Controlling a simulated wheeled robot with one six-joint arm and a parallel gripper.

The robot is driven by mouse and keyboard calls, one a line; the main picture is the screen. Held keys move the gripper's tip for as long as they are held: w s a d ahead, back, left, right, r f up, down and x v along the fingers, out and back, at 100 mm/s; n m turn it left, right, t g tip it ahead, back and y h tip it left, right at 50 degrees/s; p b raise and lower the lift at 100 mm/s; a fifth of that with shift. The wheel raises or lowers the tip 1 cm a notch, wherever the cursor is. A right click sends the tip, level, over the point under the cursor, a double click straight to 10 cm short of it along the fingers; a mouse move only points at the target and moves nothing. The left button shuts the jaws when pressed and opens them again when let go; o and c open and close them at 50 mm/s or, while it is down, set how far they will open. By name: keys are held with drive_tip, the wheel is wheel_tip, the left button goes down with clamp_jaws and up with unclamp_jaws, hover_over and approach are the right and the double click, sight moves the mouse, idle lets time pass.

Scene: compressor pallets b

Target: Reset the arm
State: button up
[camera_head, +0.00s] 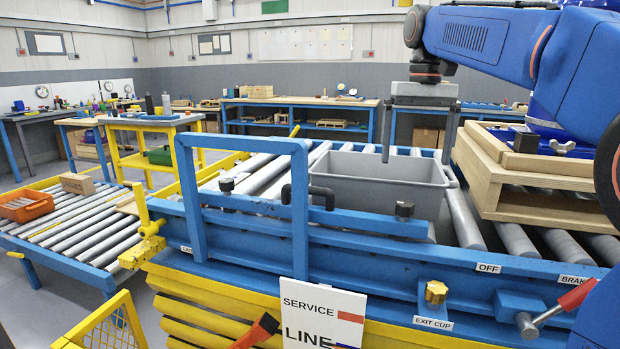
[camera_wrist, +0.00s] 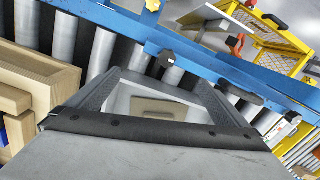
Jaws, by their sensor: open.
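My gripper (camera_head: 417,156) hangs from the blue arm at the upper right of the head view, pointing down. Its two grey fingers are spread wide apart, and nothing is seen clamped between them. The finger tips overlap the far right part of a grey bin (camera_head: 345,198) on the roller line; I cannot tell whether they touch it. In the wrist view the gripper (camera_wrist: 158,78) shows its dark-edged palm and two spread fingers. Between them is a pale surface with a tan rectangular patch, which I cannot identify with certainty.
A wooden pallet-like frame (camera_head: 520,205) stands on the rollers at the right, close to my arm. A blue upright frame (camera_head: 300,215) and rail stand in front of the bin. A red-handled lever (camera_head: 577,295) is at the lower right. An orange crate (camera_head: 25,208) sits on the left conveyor.

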drive_tip(key=s+d+f+t, duration=0.2)
drive_tip(key=s+f, duration=1.2)
drive_tip(key=f, duration=0.1)
drive_tip(key=s+d+f+t, duration=0.3)
drive_tip(key=s+f, duration=1.2)
drive_tip(key=shift+n, duration=0.3)
